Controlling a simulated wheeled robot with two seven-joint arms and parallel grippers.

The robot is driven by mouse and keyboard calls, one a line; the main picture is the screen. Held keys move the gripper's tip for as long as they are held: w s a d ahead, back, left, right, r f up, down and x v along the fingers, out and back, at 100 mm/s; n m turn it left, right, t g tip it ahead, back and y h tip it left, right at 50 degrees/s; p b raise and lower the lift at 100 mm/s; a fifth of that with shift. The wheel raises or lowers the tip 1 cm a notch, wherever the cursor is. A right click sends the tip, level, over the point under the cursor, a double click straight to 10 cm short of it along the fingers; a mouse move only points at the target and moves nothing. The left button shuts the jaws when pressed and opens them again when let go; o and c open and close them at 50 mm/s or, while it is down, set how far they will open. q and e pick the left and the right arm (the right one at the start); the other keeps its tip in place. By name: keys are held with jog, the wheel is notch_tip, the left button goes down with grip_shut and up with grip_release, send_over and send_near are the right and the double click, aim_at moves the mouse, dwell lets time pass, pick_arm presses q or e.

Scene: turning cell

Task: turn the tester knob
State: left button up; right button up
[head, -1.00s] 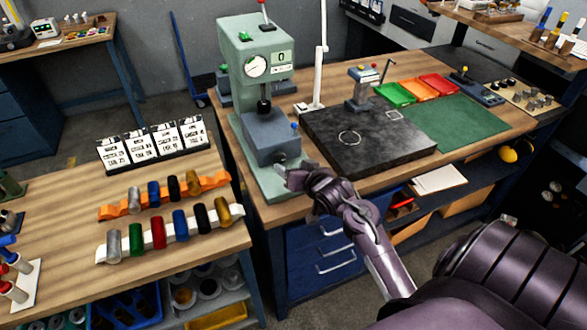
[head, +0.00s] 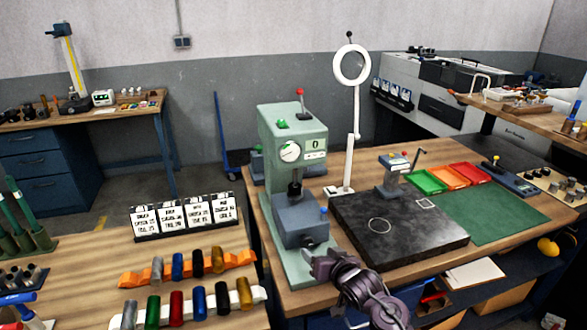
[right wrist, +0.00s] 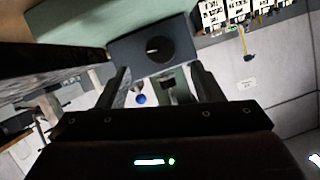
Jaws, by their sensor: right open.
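The tester is a green machine (head: 290,135) with a dial gauge and a small number display, standing on the wooden bench. A blue-grey block (head: 299,222) sits low on its front, with a small blue ball (head: 323,210) on its side. In the right wrist view, a dark round knob (right wrist: 158,50) with a light mark shows on the block's face; the blue ball (right wrist: 140,99) also shows. My right gripper (head: 317,260) is in front of the block. Its open fingers (right wrist: 159,70) point at the block face with the knob between their lines, apart from it. My left gripper is out of view.
A black stone plate (head: 400,236) lies right of the tester, with a white ring lamp (head: 352,65) on a stand behind it. Green, orange and red trays (head: 462,177) and a green mat (head: 490,212) lie further right. Racks of coloured cylinders (head: 187,268) stand on the left bench.

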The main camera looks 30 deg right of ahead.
aim_at(307, 244)
jog(key=shift+a+n+h+b, duration=0.4)
jog(key=shift+n+h, duration=0.3)
jog(key=shift+n, duration=0.3)
jog(key=shift+w, duration=0.1)
jog(key=shift+p+x, duration=1)
jog(key=shift+x, duration=2.7)
jog(key=shift+f, duration=0.15)
jog(key=c, duration=0.9)
jog(key=shift+m+p, duration=0.4)
jog(key=shift+p, duration=0.2)
jog(key=shift+c, duration=0.2)
jog(key=shift+m+y+p, duration=0.4)
jog(key=shift+m+y, duration=0.2)
jog(key=shift+y, duration=0.1)
